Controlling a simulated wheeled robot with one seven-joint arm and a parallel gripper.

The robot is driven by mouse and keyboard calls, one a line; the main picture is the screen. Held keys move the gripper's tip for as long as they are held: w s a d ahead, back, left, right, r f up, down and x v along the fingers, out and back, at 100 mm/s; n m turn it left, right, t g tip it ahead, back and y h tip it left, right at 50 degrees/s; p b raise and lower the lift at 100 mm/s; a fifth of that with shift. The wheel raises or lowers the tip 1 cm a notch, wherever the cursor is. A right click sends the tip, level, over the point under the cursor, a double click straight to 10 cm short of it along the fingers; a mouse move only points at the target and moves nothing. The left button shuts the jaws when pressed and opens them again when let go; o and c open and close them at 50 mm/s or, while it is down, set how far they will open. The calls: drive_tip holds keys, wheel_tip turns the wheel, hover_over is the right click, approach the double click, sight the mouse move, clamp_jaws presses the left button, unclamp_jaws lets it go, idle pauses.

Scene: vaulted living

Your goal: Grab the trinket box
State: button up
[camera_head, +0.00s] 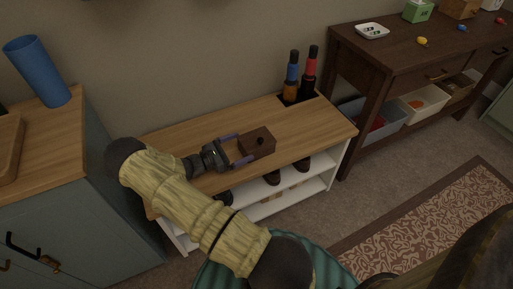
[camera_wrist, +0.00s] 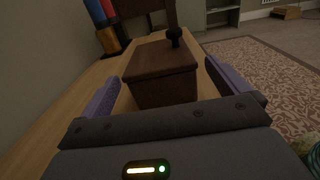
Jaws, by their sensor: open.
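The trinket box (camera_head: 257,141) is a small dark brown wooden box with a dark round knob. It sits on the light wood top of a low bench (camera_head: 195,131) in the head view. My gripper (camera_head: 236,149) is level with it at its left side, open, with its two purple fingers reaching toward the box. In the wrist view the box (camera_wrist: 162,72) lies straight ahead between the two fingers (camera_wrist: 168,88), one on each side. I cannot tell whether either finger touches it. The far faces of the box are hidden.
Two bottles, one blue and orange (camera_head: 291,77) and one red and dark (camera_head: 309,72), stand at the bench's back right. A blue cup (camera_head: 38,71) stands on the left cabinet. A dark table (camera_head: 392,56) holding small items stands at right. The bench top around the box is clear.

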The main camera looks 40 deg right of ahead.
sight(251, 141)
drive_tip(key=shift+b+x, duration=0.7)
drive_tip(key=shift+x, duration=1.9)
drive_tip(key=shift+w, duration=0.1)
drive_tip(key=c, duration=1)
